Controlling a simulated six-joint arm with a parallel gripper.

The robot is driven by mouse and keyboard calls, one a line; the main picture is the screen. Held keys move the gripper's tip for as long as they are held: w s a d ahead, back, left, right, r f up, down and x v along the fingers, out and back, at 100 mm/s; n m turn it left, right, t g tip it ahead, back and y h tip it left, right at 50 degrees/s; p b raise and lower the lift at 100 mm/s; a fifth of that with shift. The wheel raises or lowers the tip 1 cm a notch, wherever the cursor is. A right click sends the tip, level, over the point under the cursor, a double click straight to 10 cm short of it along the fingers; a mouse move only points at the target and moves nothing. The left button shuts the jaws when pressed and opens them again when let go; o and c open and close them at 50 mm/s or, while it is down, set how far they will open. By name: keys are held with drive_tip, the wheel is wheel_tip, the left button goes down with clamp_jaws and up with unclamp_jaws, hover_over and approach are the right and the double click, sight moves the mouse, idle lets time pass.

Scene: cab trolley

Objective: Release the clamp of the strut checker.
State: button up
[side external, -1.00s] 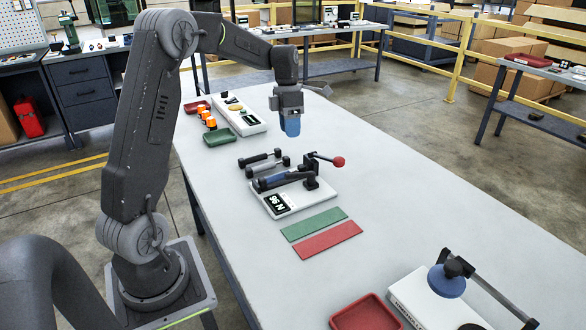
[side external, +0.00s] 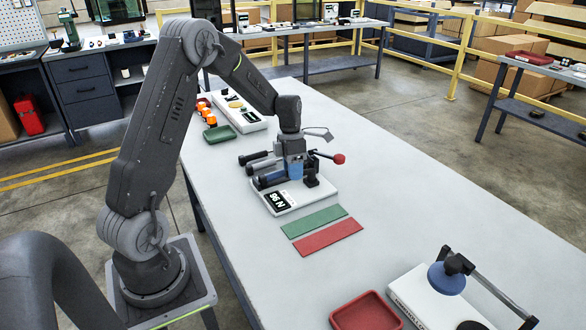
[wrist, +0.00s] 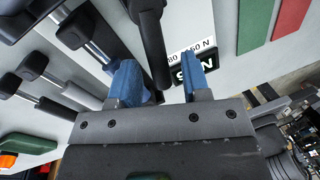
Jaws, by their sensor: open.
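The strut checker (side external: 300,200) is a white base on the table with a display (side external: 277,201) reading 96 N; the display also shows upside down in the wrist view (wrist: 190,68). A dark strut (side external: 268,181) lies along the checker. A clamp lever with a red knob (side external: 339,158) sticks out on its right. My gripper (side external: 295,172) is low over the checker, left of the knob. In the wrist view its blue fingertips (wrist: 162,82) are apart, with a black bar (wrist: 150,45) between them. I cannot tell whether they touch it. The clamp's body is partly hidden.
Two more struts (side external: 262,162) lie behind the checker. Green (side external: 314,221) and red (side external: 328,238) strips lie in front. A green tray (side external: 219,139) and another white device (side external: 243,117) stand behind. A red tray (side external: 366,312) and a device with a blue pad (side external: 446,280) are at front right.

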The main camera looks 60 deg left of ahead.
clamp_jaws()
idle(0.3)
drive_tip(key=shift+s+d+n, duration=0.1)
drive_tip(key=shift+d+n, duration=0.25)
drive_tip(key=shift+n, duration=0.4)
drive_tip(key=shift+d+n, duration=0.35)
drive_tip(key=shift+n, duration=0.4)
unclamp_jaws()
wheel_tip(320, 180, up, 14)
drive_tip(key=a, duration=0.2)
drive_tip(key=shift+a+f, duration=0.2)
drive_tip(key=shift+a, duration=0.15)
